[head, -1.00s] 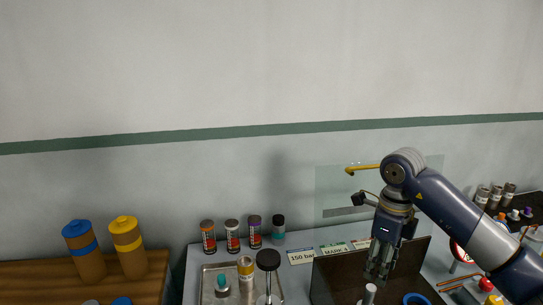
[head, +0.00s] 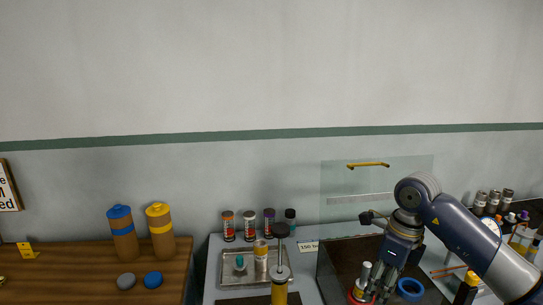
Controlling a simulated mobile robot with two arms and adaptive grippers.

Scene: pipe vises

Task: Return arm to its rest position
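My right arm comes in from the right and its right gripper (head: 376,290) points down inside a dark open-topped box (head: 345,254) on the bench. The fingers are beside a grey-topped cylinder (head: 364,273) with a red ring at its base. I cannot tell whether they touch it or how far apart they are. A blue ring (head: 410,289) lies just right of the gripper. My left gripper is not in view.
A clear panel with a yellow handle (head: 368,165) stands behind the box. A metal tray (head: 230,278) holds small containers; several bottles stand behind it. A wooden table (head: 75,272) with two brown cylinders is at left. Tools and bottles crowd the right side.

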